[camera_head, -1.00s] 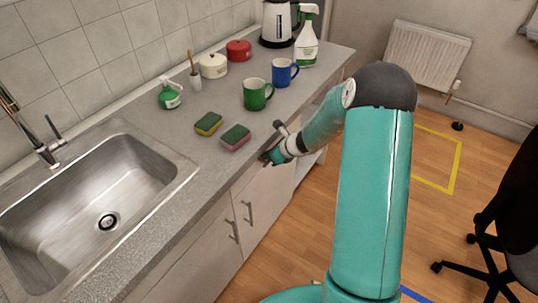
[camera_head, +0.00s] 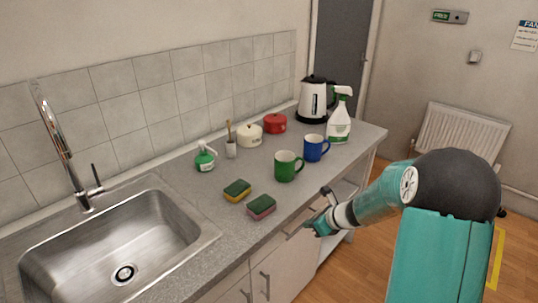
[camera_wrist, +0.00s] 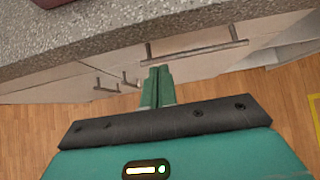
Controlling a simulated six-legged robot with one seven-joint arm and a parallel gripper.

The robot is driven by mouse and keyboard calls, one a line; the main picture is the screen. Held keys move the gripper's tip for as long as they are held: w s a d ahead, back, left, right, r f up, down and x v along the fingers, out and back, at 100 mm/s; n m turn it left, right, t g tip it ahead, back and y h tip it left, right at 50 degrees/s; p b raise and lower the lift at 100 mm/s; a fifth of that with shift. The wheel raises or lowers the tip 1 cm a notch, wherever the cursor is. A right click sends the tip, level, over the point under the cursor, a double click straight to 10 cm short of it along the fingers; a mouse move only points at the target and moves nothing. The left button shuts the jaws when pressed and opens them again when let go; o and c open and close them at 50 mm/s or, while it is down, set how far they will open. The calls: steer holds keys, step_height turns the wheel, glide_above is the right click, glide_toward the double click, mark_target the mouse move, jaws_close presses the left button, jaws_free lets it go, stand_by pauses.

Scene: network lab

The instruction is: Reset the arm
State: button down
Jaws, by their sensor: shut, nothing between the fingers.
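My teal arm reaches in from the right in the head view, bent at a dark elbow. My gripper (camera_head: 312,229) is beside the counter's front edge, in front of the cabinet fronts. In the wrist view my gripper (camera_wrist: 158,82) shows two green fingers pressed together with nothing between them. The fingers point at the cabinet drawers below the counter (camera_wrist: 130,40). They appear apart from the handles, though the exact gap is hard to tell.
On the counter are a pink-and-green sponge (camera_head: 261,207), a yellow-and-green sponge (camera_head: 237,190), a green mug (camera_head: 288,166), a blue mug (camera_head: 315,148), a spray bottle (camera_head: 339,125) and a kettle (camera_head: 314,100). The sink (camera_head: 115,245) is at left. A drawer handle (camera_wrist: 195,52) is near the fingers.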

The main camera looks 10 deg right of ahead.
steer(key=s+a+r+n+g+h, duration=0.1)
steer(key=s+a+r+n, duration=0.3)
steer(key=s+r+n, duration=0.25)
steer(key=s+a+r+n+g, duration=0.1)
steer(key=s+a+r+n, duration=0.4)
steer(key=r+n, duration=0.25)
steer(key=s+r+n+h, duration=0.2)
steer(key=s+r+n, duration=0.2)
steer(key=s+n, duration=0.3)
steer(key=s+r+n+h, duration=0.2)
steer(key=s+r+n, duration=0.2)
steer(key=s+n, duration=0.3)
steer(key=s, duration=0.5)
steer(key=shift+d+r+t+h, duration=0.15)
steer(key=shift+d+t+h, duration=0.15)
steer(key=shift+d, duration=0.1)
steer(key=shift+a+n, duration=0.15)
steer(key=shift+n, duration=0.15)
